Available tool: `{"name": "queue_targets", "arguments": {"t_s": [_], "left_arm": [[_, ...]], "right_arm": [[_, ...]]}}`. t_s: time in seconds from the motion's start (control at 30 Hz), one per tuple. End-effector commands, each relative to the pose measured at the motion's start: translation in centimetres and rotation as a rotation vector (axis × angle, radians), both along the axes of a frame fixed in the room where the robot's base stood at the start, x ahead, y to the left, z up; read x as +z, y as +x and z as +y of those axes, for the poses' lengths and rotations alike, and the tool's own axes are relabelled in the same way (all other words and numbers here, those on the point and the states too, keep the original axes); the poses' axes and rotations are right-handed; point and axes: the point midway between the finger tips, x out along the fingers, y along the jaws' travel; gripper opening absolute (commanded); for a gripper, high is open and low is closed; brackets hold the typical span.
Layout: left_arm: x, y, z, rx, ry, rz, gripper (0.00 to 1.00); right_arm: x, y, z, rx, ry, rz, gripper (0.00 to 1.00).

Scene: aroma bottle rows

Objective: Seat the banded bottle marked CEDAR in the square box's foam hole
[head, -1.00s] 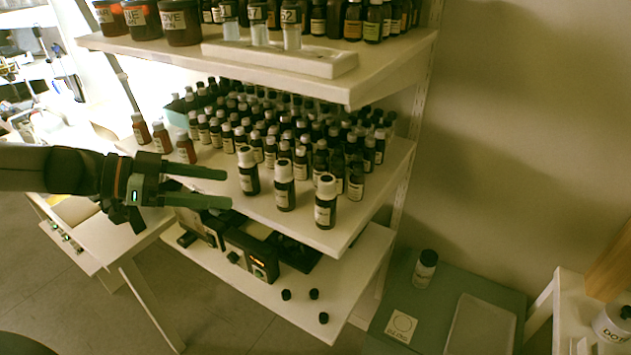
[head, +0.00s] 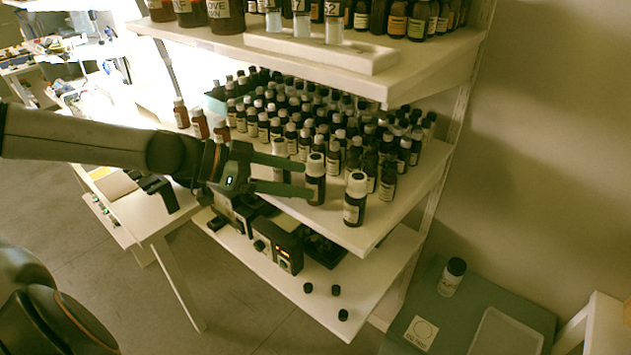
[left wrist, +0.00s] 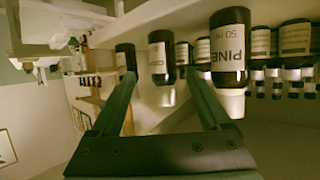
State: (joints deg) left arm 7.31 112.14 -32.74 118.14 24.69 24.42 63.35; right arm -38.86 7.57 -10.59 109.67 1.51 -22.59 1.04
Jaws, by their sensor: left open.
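Three larger dark bottles with pale caps stand along the middle shelf's front edge: a rear one (head: 279,148), a middle one (head: 316,182) and a front one (head: 355,202). My left gripper (head: 307,180) is open and level, its fingertips at the middle bottle. In the left wrist view the picture is inverted; a bottle marked PINE (left wrist: 230,52) is beside the right finger. A bottle with an unreadable label (left wrist: 161,58) shows in the gap between the fingers (left wrist: 162,82). I cannot read CEDAR anywhere. My right gripper is out of view.
Several rows of small bottles (head: 300,115) stand behind on the middle shelf (head: 410,195). The upper shelf (head: 440,65) hangs above.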

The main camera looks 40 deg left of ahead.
Motion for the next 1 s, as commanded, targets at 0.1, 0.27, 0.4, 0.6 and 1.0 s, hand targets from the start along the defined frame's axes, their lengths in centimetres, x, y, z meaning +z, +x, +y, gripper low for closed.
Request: {"name": "queue_targets", "arguments": {"t_s": [0.1, 0.27, 0.4, 0.6, 1.0], "left_arm": [[-0.6, 0.8, -0.5, 0.001, -0.002, 0.002, 0.80], [-1.2, 1.8, -1.1, 0.001, -0.001, 0.003, 0.80], [-1.7, 2.6, -1.8, 0.000, 0.001, 0.003, 0.80], [-1.9, 3.4, -2.5, 0.000, 0.000, 0.001, 0.80], [-1.8, 3.5, -2.6, 0.001, 0.000, 0.000, 0.71]], "right_arm": [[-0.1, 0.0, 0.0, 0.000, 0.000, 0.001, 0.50], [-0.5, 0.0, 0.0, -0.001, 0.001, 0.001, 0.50], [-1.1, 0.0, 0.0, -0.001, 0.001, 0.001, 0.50], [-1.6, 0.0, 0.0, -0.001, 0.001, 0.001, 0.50], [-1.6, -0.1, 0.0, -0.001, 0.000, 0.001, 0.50]]}}
